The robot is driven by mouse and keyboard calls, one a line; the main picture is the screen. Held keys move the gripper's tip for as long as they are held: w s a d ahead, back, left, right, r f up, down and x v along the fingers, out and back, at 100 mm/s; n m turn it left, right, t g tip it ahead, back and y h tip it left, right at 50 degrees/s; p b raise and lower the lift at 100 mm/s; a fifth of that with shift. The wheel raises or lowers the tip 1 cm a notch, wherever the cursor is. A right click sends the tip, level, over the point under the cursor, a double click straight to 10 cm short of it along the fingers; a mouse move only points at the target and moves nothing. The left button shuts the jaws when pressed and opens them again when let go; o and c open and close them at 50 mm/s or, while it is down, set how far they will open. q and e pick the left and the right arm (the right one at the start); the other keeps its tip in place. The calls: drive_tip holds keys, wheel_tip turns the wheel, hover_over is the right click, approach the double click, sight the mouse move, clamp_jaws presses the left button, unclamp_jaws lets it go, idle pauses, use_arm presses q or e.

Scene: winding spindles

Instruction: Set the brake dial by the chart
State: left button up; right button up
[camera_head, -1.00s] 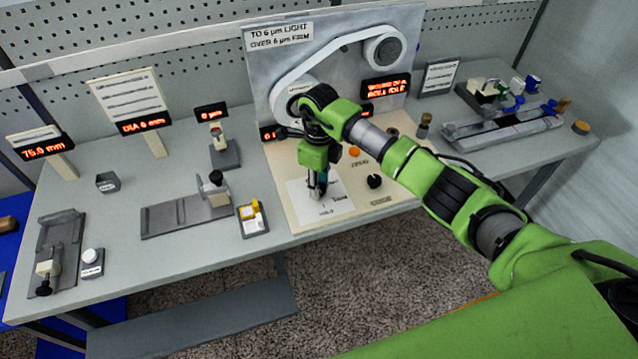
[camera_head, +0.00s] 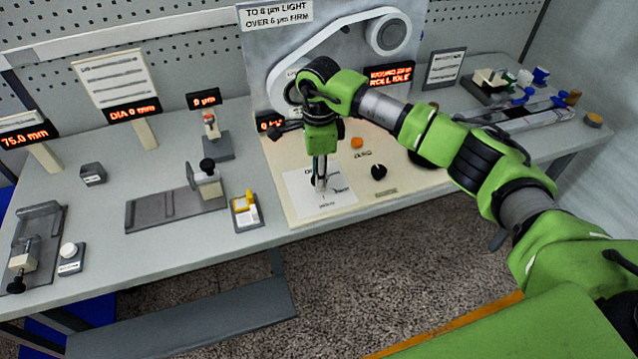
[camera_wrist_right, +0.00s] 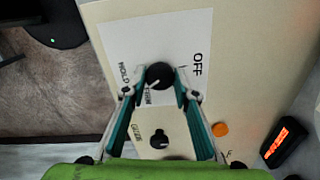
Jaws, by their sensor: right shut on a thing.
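The brake dial (camera_wrist_right: 160,74) is a black round knob on a white card marked OFF, FIRM and HOLD in the right wrist view. Its white pointer mark faces the FIRM label. The card (camera_head: 338,203) also shows in the head view, lying on a cream panel. My right gripper (camera_head: 320,184) points down over the card, shut on the dial with a finger on either side. The chart sign (camera_head: 278,14) above reads "TO 6 µm LIGHT, OVER 6 µm FIRM". A small red µm display (camera_head: 204,99) has a digit too blurred to be sure of. My left gripper is out of view.
A second black knob (camera_head: 379,171) and an orange button (camera_head: 357,142) sit right of the card. A yellow and white item on a small tray (camera_head: 246,223) stands to its left. A grey fixture (camera_head: 150,211) lies farther left. The belt machine stands behind.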

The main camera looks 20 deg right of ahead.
drive_tip(key=shift+f+n+b, duration=0.15)
drive_tip(key=shift+n+b, duration=2.05)
drive_tip(key=shift+n, duration=0.3)
drive_tip(key=shift+r, duration=0.2)
drive_tip(key=o, duration=1.1)
